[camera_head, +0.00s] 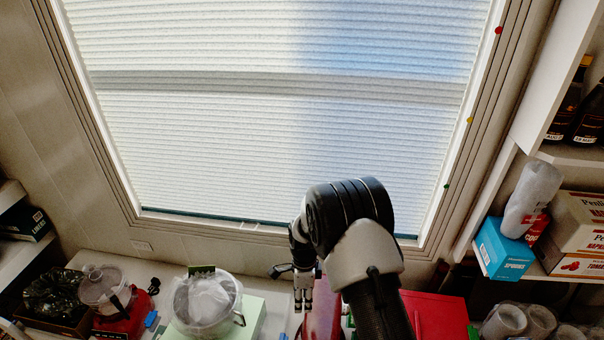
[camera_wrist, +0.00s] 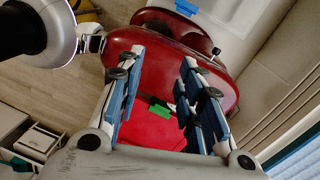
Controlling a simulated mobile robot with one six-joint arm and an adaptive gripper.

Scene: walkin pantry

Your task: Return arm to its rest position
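My arm rises at the lower middle of the head view, bent at a black and white joint in front of the window. My gripper (camera_head: 304,298) hangs pointing down to the left of that joint, over the counter. In the wrist view the two blue-padded fingers of my gripper (camera_wrist: 163,88) stand wide apart. Nothing is seen held between them. A glossy dark red surface and a brighter red area show beyond the fingers. I cannot tell how far below they lie.
A clear-lidded pot (camera_head: 205,305) stands on the counter left of my gripper. A red appliance (camera_head: 115,315) is farther left. A red box (camera_head: 437,316) lies right of my arm. Shelves with a blue box (camera_head: 502,250) and bottles (camera_head: 567,105) line the right. The window area (camera_head: 240,130) is clear.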

